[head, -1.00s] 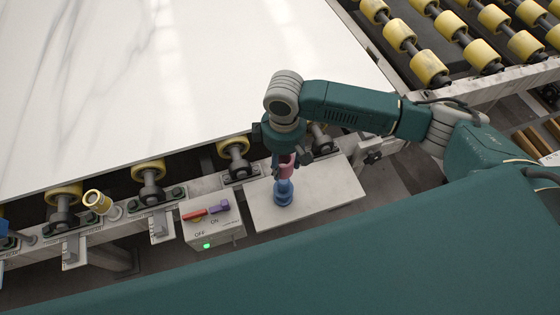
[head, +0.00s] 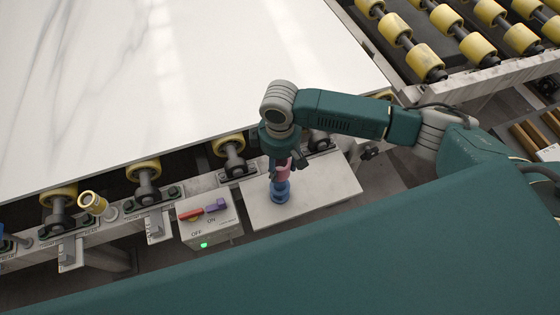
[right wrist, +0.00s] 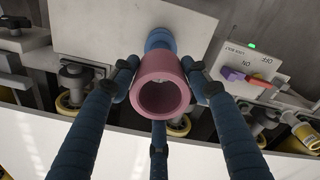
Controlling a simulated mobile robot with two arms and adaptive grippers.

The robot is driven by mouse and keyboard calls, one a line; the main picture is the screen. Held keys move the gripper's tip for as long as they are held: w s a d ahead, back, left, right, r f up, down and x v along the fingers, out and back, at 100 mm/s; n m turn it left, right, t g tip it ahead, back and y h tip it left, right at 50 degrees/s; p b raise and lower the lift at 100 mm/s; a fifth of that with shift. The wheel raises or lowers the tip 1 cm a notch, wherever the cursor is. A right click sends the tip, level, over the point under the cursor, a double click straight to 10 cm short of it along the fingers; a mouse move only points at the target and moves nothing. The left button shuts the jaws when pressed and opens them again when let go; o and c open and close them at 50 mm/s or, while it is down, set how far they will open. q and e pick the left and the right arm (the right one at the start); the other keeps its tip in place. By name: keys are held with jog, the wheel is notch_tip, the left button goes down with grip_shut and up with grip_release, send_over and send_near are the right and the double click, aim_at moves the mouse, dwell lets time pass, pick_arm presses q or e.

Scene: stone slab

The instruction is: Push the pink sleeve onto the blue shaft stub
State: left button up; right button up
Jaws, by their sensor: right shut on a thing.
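The pink sleeve (head: 283,173) is held in my right gripper (head: 286,164), above the white plate. The blue shaft stub (head: 281,192) stands upright on the plate, directly under the sleeve. In the right wrist view the fingers of my right gripper (right wrist: 162,88) are closed around the pink sleeve (right wrist: 160,68), whose open end faces the camera. The blue stub (right wrist: 159,39) shows just behind the sleeve's far end. Whether the sleeve's lower end is around the stub or only against its top, I cannot tell. My left gripper is not in view.
The white plate (head: 325,196) carries the stub. A switch box (head: 212,228) with red and purple levers and a green light stands left of it. Yellow rollers (head: 229,147) and a large stone slab (head: 190,70) lie behind. The plate's right part is clear.

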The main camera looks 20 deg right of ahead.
aim_at(280, 180)
jog(key=shift+f+b, duration=0.3)
jog(key=shift+f, duration=0.7)
pick_arm(q)
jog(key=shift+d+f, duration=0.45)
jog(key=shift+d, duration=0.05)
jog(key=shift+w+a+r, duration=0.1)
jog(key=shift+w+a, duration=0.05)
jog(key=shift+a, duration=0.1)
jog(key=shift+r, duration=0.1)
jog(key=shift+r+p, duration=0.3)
jog(key=shift+p, duration=0.2)
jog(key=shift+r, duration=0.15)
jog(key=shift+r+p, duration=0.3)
jog(key=shift+p, duration=0.15)
pick_arm(e)
jog(key=shift+a, duration=0.1)
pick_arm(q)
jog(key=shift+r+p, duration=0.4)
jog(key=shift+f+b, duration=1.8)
pick_arm(e)
jog(key=shift+f, duration=3.6)
